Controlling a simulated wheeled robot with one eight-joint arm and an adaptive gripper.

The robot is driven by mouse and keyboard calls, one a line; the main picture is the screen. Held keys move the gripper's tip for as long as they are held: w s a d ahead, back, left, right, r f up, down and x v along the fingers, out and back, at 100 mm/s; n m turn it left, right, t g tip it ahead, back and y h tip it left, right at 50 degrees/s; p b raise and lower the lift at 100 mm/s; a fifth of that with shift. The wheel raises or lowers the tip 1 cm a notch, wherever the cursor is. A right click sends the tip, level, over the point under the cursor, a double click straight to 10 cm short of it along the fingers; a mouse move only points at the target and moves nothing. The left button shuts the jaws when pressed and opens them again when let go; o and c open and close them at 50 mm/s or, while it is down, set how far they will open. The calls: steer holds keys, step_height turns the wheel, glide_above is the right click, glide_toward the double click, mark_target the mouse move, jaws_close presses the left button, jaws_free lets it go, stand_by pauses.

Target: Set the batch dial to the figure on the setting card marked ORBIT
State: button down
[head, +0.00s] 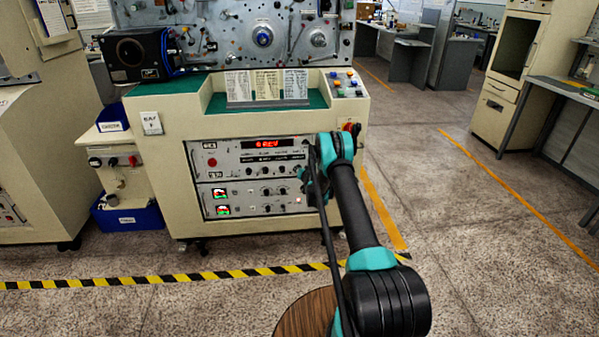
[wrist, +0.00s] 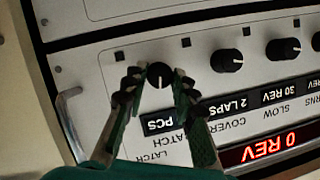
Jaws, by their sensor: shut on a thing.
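The batch dial (wrist: 159,73) is a black round knob with a white pointer line, seen upside down in the wrist view. My gripper (wrist: 158,80) is shut on it, one fingertip on each side. The label and the PCS window (wrist: 160,123) below the knob are partly covered by a finger, and the window's figure is hidden. In the head view my gripper (head: 314,178) is at the right end of the panel's knob row and hides this dial. Three setting cards (head: 267,84) stand on the green ledge; their print is too small to read.
Beside the held knob are the cover dial (wrist: 227,60), showing 2 LAPS, and the slow dial (wrist: 283,49), showing 30 REV. The red display (head: 266,143) reads 0 REV. A metal handle (wrist: 70,125) is near the panel edge. Open floor (head: 440,200) is on the right.

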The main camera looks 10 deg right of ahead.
stand_by(0.4)
steer(key=c, duration=1.2)
jaws_free()
steer(key=v, duration=1.2)
steer(key=shift+d+f, duration=0.15)
